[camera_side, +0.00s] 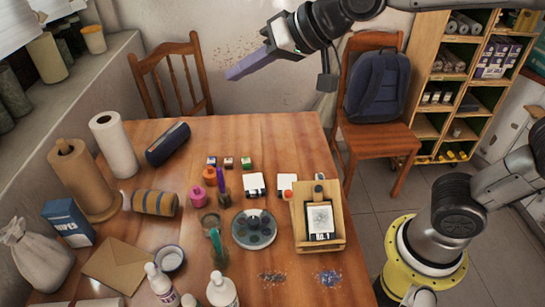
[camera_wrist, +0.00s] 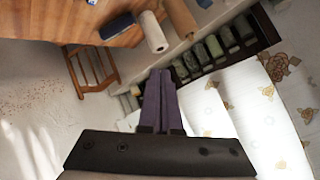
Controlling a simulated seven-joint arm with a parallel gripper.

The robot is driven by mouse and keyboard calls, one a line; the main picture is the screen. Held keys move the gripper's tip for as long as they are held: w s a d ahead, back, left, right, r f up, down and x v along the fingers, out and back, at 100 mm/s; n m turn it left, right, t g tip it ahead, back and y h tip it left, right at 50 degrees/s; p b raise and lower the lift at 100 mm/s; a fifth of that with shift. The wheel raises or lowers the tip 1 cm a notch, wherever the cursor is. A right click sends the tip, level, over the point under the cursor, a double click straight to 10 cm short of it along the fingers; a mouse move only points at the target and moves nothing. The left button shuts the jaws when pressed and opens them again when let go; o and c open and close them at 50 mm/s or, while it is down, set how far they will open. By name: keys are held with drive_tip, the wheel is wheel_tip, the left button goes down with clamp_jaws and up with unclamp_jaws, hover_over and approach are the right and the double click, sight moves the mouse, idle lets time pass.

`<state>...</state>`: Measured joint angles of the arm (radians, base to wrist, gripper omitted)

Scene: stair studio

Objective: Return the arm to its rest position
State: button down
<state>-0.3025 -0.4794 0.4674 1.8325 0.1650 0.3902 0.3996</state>
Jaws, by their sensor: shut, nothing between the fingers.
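My gripper (camera_side: 232,75) is at the top of the side view, raised well above the table (camera_side: 262,135) and over its far edge. Its purple fingers point left and slightly down, and they are closed together with nothing between them. In the wrist view the closed fingers of my gripper (camera_wrist: 160,75) are at the middle. They point toward the window ledge side of the room. My gripper touches nothing in either view.
Paper rolls (camera_side: 115,145), a blue speaker (camera_side: 167,143), a paint palette (camera_side: 254,229) and a small easel (camera_side: 335,235) crowd the table. A chair with a backpack (camera_side: 377,87) and a shelf (camera_side: 460,75) stand at the right. Air around my gripper looks clear.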

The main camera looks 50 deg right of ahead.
drive_tip(key=s+d+f+g+h, duration=0.1)
drive_tip(key=s+d+f+h, duration=0.2)
drive_tip(key=s+d, duration=0.9)
drive_tip(key=s+d+f+n+g+h, duration=0.1)
drive_tip(key=s+f+n+g, duration=0.1)
drive_tip(key=s+f, duration=0.5)
drive_tip(key=s+g, duration=0.1)
drive_tip(key=s, duration=0.2)
drive_tip(key=shift+d+f+n, duration=0.15)
drive_tip(key=shift+d+n, duration=0.05)
drive_tip(key=shift+n, duration=0.1)
